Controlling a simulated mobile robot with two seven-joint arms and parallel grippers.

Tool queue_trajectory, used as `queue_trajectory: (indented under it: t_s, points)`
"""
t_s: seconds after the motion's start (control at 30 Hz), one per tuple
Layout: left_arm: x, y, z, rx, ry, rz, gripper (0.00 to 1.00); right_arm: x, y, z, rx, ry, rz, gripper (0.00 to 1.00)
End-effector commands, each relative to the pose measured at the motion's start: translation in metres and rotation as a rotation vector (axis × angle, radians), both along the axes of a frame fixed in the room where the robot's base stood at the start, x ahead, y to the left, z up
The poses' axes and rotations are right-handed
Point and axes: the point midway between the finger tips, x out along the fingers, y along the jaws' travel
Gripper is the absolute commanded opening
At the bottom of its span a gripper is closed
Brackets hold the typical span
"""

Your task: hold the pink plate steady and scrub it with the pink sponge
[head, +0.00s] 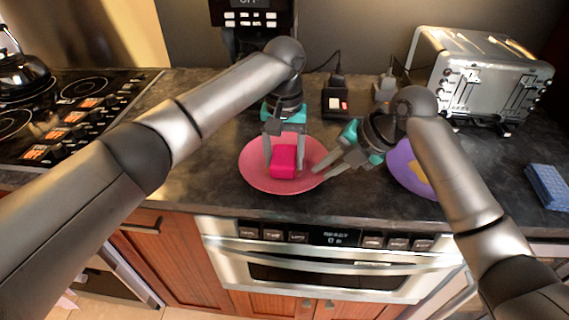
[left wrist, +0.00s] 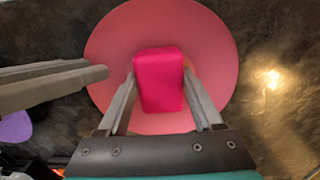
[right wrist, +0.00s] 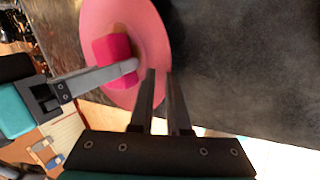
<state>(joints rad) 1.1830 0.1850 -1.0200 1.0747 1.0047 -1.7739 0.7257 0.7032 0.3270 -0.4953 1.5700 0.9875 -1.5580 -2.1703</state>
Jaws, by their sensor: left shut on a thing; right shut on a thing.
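The pink plate (head: 252,165) lies on the dark counter; it also shows in the left wrist view (left wrist: 112,48) and the right wrist view (right wrist: 152,38). The pink sponge (head: 283,156) is near the plate's middle, low against its surface. My left gripper (head: 284,172) points down and is shut on the sponge, one finger on each side, as the left wrist view (left wrist: 158,82) shows. My right gripper (head: 319,174) is at the plate's right rim and shut on it; the fingers (right wrist: 160,74) straddle the edge. Exact contact between sponge and plate is hard to see.
A purple plate (head: 402,172) with a yellow item (head: 419,172) lies right of my right gripper. A blue sponge (head: 546,185) is at the far right. A toaster (head: 480,75) stands behind, a stove (head: 60,110) at left. The counter's front edge is close.

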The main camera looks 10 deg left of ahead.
Motion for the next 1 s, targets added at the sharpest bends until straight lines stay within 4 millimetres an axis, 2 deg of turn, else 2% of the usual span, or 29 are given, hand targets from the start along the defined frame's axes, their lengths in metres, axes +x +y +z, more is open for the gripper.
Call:
queue_trajectory:
  t_s: [0.27,0.7,1.0]
  points:
    - [0.014,0.001,-0.002,0.001,-0.003,0.003,0.23,-0.001,0.0,-0.001,-0.003,0.003,0.004,0.0]
    - [-0.004,0.001,0.0,0.001,-0.001,0.001,0.23,-0.001,0.0,-0.001,-0.003,0.004,0.003,0.0]
    - [0.01,0.0,-0.001,-0.001,-0.003,0.002,0.23,-0.001,0.0,-0.002,-0.004,0.004,0.002,0.0]
